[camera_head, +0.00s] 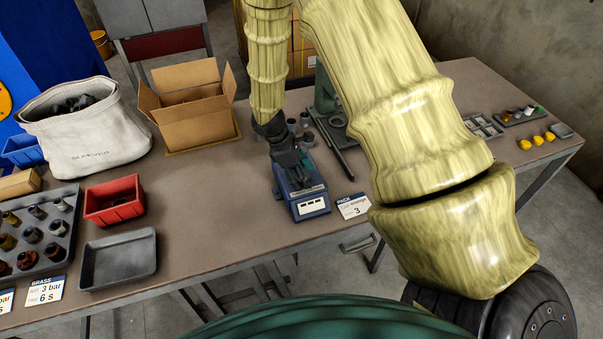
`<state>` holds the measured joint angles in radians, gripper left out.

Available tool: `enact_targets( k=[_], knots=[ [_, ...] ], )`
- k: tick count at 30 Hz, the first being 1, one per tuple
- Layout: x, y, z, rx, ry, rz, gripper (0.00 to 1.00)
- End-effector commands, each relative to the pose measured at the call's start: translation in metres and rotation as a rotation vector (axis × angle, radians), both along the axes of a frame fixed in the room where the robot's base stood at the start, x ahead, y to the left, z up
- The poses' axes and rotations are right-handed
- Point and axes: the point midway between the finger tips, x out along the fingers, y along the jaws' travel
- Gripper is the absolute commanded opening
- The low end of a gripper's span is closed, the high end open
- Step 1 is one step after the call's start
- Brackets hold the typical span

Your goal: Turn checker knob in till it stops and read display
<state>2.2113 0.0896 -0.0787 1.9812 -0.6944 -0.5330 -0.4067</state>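The checker is a small blue device (309,208) near the front edge of the table. Its pale display (311,206) faces me and carries small dark marks that I cannot read. My gripper (293,172) is dark and points down over the checker's upper part. The gripper hides much of that part, and I cannot make out the knob. A bit of green shows beside the fingers. I cannot tell whether the fingers are open or shut on something.
A card marked PACK (353,206) stands right of the checker. A dark grey tray (118,259), a red bin (113,200), a cardboard box (190,118) and a white sack (85,140) are to the left. Yellow items (537,140) lie far right. The table between tray and checker is bare.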

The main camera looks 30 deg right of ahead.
Motion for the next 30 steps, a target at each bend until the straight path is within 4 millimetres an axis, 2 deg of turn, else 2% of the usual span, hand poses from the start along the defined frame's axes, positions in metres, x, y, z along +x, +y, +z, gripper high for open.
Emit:
enact_targets(
  k=[1,7,19,30],
  knots=[
    [0.0001,0.0001,0.0001,0.000,0.000,0.000,0.52],
    [0.0001,0.0001,0.0001,0.000,0.000,0.000,0.16],
    [0.0004,-0.0002,0.0009,0.000,0.000,-0.059,0.16],
    [0.0020,-0.0016,0.0013,0.001,-0.001,-0.338,0.16]
  ],
)
